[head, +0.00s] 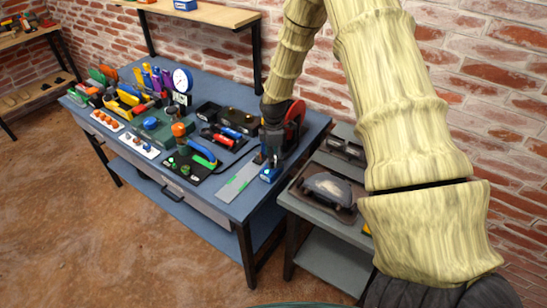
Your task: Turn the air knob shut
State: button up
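My gripper (273,158) points down over the right end of the blue workbench (240,226). A small blue part (268,174) sits right below its fingertips. I cannot tell whether the fingers touch it, or whether they are open or shut. I cannot pick out the air knob for certain. A round white dial gauge (181,80) stands upright at the back of the bench. An orange-topped part (179,129) stands near the bench's middle.
A grey plate (238,181) lies left of my gripper. A red round machine part (294,114) is close behind it. Tool trays and several coloured tools crowd the bench's left. A grey side table (310,208) holds a dark rounded object (327,187). A wooden shelf (215,14) hangs above.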

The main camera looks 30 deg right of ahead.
jog(key=shift+f, duration=0.8)
jog(key=c, duration=1)
jog(key=shift+c, duration=0.2)
